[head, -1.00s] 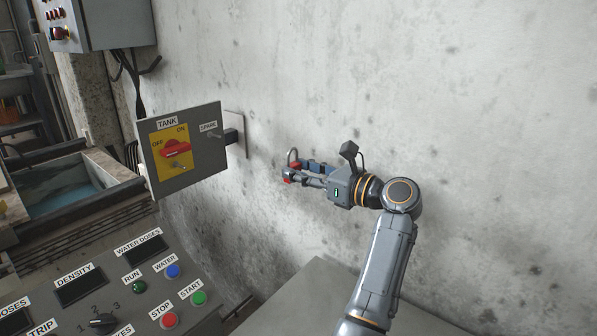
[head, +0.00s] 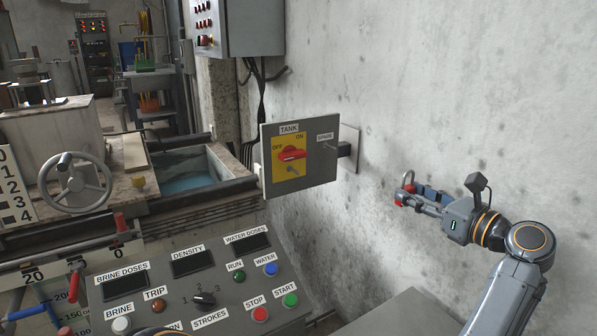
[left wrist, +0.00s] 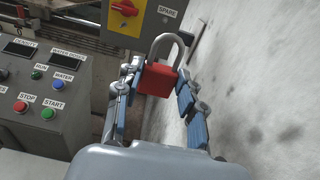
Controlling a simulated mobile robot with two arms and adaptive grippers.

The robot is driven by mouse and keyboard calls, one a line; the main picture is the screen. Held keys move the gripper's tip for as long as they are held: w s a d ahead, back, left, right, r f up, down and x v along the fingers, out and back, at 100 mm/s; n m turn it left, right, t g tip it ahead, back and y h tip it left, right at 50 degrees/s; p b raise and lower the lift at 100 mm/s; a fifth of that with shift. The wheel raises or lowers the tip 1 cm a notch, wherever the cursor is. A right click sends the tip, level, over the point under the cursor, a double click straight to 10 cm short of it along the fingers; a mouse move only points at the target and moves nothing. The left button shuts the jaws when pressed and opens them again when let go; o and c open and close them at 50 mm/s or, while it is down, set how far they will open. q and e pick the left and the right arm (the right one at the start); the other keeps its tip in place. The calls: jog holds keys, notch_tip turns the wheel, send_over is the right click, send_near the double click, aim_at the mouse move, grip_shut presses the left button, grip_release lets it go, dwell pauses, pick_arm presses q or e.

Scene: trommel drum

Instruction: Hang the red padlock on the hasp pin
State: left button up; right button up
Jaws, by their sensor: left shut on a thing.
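The red padlock (head: 411,188) has a grey shackle pointing up, open space around it, in front of the wall. In the left wrist view the padlock (left wrist: 157,81) sits between the fingers of my left gripper (left wrist: 159,76), shackle away from the palm. My left gripper (head: 404,196) is shut on its red body, right of the TANK panel (head: 328,176) and apart from it. The yellow plate on that panel carries a red switch (head: 292,154) and a small grey pin (head: 292,171) below it. A second small pin (head: 325,148) is under the SPARE label. My right gripper is out of view.
The control console (head: 215,288) with buttons and a knob stands below the panel. A tank with water (head: 187,184) is behind, left of the panel. The concrete wall (head: 430,90) runs along the right. The air between padlock and panel is clear.

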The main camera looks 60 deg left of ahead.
pick_arm(q)
jog(key=shift+w+d+f+t, duration=0.15)
jog(key=shift+d+f+t, duration=0.15)
jog(key=shift+d, duration=0.3)
jog(key=shift+s+a+f+g+h, duration=0.1)
jog(key=shift+s+a+f+g, duration=1.2)
jog(key=shift+a, duration=3.5)
jog(key=shift+s+a+f+g+h, duration=0.2)
jog(key=shift+s+a+f, duration=1.25)
jog(key=shift+a, duration=3.4)
jog(key=shift+s+a+f+g, duration=0.7)
jog(key=shift+s+a, duration=1.5)
jog(key=shift+a, duration=2.6)
jog(key=shift+r, duration=0.25)
jog(key=o, duration=1.3)
